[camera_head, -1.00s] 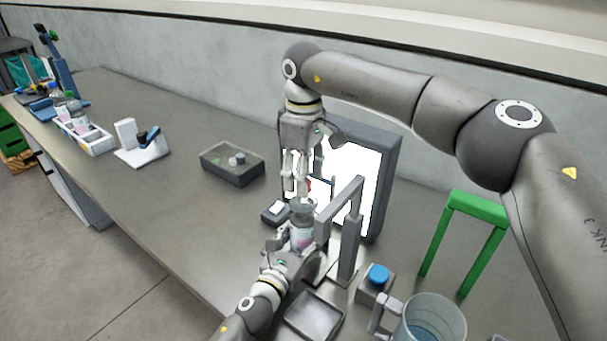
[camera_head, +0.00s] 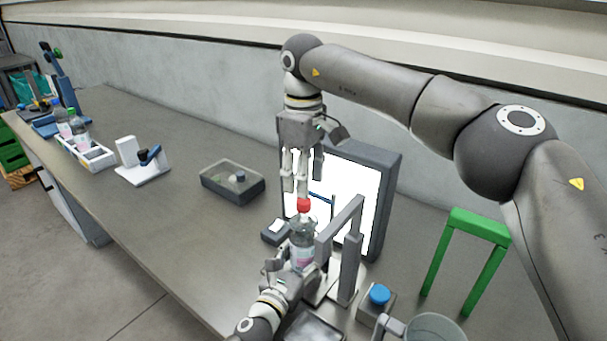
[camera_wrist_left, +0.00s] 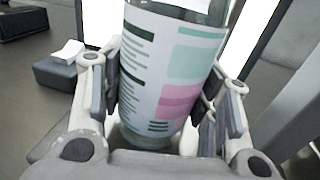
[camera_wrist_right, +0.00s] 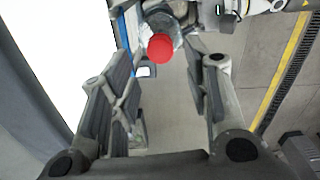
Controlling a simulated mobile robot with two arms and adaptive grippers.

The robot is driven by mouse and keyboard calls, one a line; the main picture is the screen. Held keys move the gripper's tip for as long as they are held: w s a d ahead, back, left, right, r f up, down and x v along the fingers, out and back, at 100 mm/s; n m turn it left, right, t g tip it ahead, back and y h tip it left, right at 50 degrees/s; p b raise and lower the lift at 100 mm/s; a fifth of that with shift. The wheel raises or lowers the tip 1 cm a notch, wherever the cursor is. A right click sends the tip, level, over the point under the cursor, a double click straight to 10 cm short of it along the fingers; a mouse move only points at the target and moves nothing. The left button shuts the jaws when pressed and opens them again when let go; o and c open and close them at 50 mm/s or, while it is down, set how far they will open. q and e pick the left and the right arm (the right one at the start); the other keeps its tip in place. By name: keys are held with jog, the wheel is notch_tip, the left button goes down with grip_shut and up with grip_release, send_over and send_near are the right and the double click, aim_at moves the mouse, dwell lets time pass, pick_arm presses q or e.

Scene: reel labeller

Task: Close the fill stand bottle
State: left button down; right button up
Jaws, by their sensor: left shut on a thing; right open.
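The clear bottle (camera_head: 302,235) with a white, green and pink label stands upright beside the grey stand (camera_head: 347,255). A red cap (camera_head: 303,205) sits on its mouth; whether it is fully tightened cannot be told. My left gripper (camera_head: 290,262) is shut around the bottle's body; its fingers flank the label (camera_wrist_left: 165,75) in the left wrist view. My right gripper (camera_head: 295,184) is open and empty just above the cap. In the right wrist view the cap (camera_wrist_right: 160,47) shows beyond the parted fingers.
A bright light panel (camera_head: 345,205) stands close behind the bottle. A blue-capped block (camera_head: 379,297), a clear jug (camera_head: 436,328) and a green frame (camera_head: 478,228) are to the right. A grey box (camera_head: 232,184) lies left, with bare bench around it.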

jog(key=n, duration=0.6)
jog(key=shift+r, duration=0.25)
jog(key=n, duration=0.4)
jog(key=shift+r+n, duration=0.15)
jog(key=shift+n, duration=0.15)
jog(key=n, duration=0.4)
jog(key=shift+r+n, duration=0.2)
jog(key=shift+n, duration=0.1)
jog(key=n, duration=0.6)
jog(key=shift+r, duration=0.2)
jog(key=n, duration=0.5)
jog(key=shift+r, duration=0.2)
jog(key=n, duration=0.6)
jog(key=shift+r, duration=0.2)
jog(key=n, duration=0.6)
jog(key=shift+r, duration=0.2)
jog(key=n, duration=0.5)
jog(key=shift+r, duration=0.2)
